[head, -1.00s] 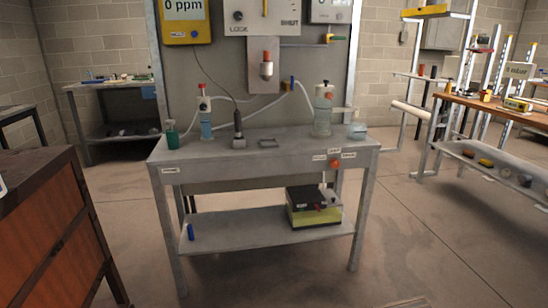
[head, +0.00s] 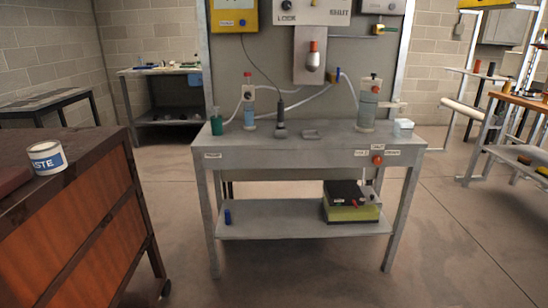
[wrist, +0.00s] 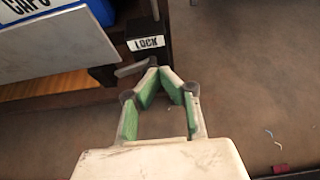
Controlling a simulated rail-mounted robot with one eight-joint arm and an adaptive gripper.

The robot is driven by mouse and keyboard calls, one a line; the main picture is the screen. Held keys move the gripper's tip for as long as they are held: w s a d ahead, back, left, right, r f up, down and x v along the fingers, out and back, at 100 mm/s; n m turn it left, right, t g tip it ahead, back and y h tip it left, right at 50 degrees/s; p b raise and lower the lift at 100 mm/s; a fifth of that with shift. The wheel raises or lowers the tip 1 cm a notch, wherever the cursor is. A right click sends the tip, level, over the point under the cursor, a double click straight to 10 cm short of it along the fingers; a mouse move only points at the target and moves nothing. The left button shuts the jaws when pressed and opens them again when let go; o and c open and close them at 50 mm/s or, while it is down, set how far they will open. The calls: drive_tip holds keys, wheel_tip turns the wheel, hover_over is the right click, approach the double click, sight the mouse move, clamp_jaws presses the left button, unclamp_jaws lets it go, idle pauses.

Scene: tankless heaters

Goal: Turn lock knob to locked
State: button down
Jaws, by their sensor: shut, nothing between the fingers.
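In the wrist view, a black block (wrist: 142,38) carries a white label reading LOCK. A grey lever-like knob (wrist: 132,68) sticks out just below the label, beside a dark block. My gripper (wrist: 159,71) is shut and empty, its green-padded fingers meeting at the tips. In the picture the tips lie just right of the lever's end; I cannot tell whether they touch. In the head view, another LOCK label (head: 287,20) is on a wall panel with a small dark knob (head: 288,5) above it, cut by the top edge. My gripper is not in the head view.
In the wrist view, a blue bin (wrist: 103,11) stands at the upper left by a pale panel (wrist: 60,45); floor is open at right. In the head view, a metal bench (head: 310,150) stands ahead and a wooden cabinet (head: 85,220) with a white can (head: 46,158) at left.

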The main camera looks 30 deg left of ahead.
drive_tip(key=s+d, duration=0.2)
drive_tip(key=s, duration=0.1)
idle(0.4)
drive_tip(key=w+a+t+y, duration=0.1)
drive_tip(key=w+a+t, duration=0.1)
drive_tip(key=w+a, duration=0.1)
drive_tip(key=shift+w+a+f+y, duration=0.3)
drive_tip(key=shift+a+f, duration=0.1)
drive_tip(key=shift+a, duration=0.5)
idle(0.3)
drive_tip(key=shift+f, duration=0.1)
idle(0.4)
